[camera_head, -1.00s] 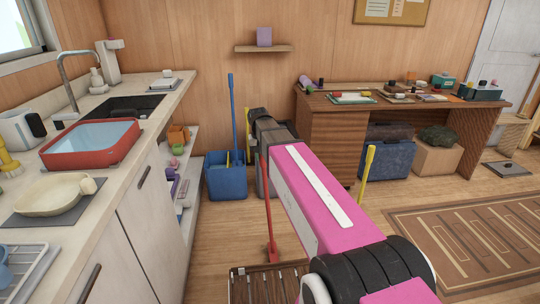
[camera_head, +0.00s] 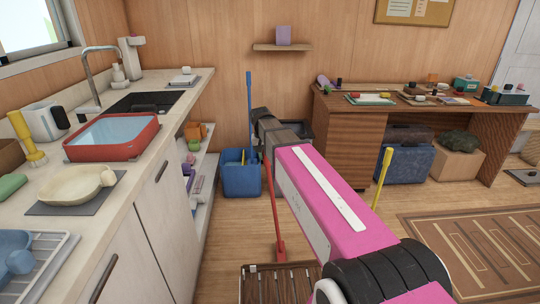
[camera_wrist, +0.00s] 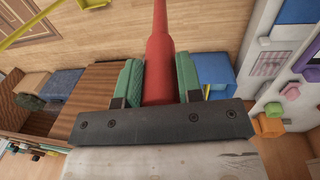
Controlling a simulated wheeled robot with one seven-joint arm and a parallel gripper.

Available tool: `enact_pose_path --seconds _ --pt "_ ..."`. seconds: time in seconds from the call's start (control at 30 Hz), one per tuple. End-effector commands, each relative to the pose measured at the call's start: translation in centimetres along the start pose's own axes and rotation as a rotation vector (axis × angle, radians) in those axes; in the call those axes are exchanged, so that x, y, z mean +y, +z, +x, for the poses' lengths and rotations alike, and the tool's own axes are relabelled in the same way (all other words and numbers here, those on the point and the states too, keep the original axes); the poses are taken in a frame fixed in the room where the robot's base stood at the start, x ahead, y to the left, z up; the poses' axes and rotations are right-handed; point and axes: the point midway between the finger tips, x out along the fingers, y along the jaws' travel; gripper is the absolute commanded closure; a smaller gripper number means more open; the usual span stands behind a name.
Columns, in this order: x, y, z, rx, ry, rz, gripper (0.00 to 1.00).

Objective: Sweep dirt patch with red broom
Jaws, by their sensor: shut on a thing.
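The red broom's handle (camera_wrist: 159,45) is between the green finger pads of my gripper (camera_wrist: 160,82) in the wrist view, and the gripper is shut on it. In the head view the broom's thin red handle (camera_head: 273,208) hangs down left of my pink arm, close to upright. Its small red head (camera_head: 281,248) is low, by the far edge of a brown slatted rack or mat on the floor. I cannot tell whether the head touches the floor. My arm hides part of the floor, and I cannot make out a dirt patch.
The counter (camera_head: 120,215) runs along the left, with a red basin (camera_head: 112,155) on it. A blue bucket (camera_head: 240,182) stands by the back wall. The slatted rack (camera_head: 262,285) lies in front. A yellow handle (camera_head: 382,180) rises right of my arm. A patterned rug (camera_head: 485,240) lies right.

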Motion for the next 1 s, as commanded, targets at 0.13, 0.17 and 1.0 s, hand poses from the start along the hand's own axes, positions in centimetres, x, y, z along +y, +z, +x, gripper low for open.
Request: enact_pose_path --seconds 0.13,0.17,1.0 --pt "-1.7 -0.1 -0.2 0.0 0.001 -0.001 1.0" --pt "-2.1 -0.1 -0.3 0.0 0.001 -0.001 1.0" --pt "-5.8 -0.1 -0.8 0.001 0.002 0.001 1.0"
